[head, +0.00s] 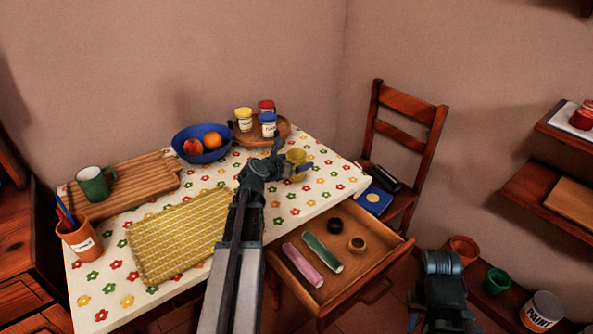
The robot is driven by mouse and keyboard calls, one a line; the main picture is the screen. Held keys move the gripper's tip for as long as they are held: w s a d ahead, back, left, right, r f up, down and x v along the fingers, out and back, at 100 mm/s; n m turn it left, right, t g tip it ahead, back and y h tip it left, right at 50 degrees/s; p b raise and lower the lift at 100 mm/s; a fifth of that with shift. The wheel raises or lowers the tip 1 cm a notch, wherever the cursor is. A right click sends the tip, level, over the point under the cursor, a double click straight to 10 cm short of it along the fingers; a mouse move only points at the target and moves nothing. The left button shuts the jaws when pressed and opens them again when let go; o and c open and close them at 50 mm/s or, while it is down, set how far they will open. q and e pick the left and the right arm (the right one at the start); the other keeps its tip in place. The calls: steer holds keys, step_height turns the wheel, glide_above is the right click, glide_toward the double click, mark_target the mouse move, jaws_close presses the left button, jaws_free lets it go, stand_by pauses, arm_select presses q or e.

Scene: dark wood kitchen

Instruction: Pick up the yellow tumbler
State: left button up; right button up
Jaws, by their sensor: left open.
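The yellow tumbler (296,156) stands near the back right part of the table, on the flowered cloth. My left gripper (291,160) is open at the tumbler, with one finger on its left and the other at its lower right. I cannot tell whether the fingers touch it. The gripper hides part of the tumbler's lower side. My right arm shows at the lower right, in front of the shelf side; its gripper (441,264) is seen from above and its fingers cannot be made out.
A round wooden tray (284,128) with several jars and a blue bowl (183,140) of fruit stand behind. A cutting board (130,187) with a green mug (93,184) is at left. An open drawer (345,297) juts out at the front; a chair (408,107) is right.

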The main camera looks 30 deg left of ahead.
mark_target(301, 156)
arm_select(q)
steer(key=b+x, duration=0.1)
steer(key=x, duration=0.2)
steer(key=shift+w+f, duration=0.2)
steer(key=shift+w, duration=0.1)
steer(key=shift+c, duration=0.6)
steer(key=c, duration=1.1)
arm_select(e)
steer(key=shift+f, duration=0.65)
arm_select(q)
steer(key=shift+r, duration=0.25)
arm_select(e)
steer(key=shift+r, duration=0.2)
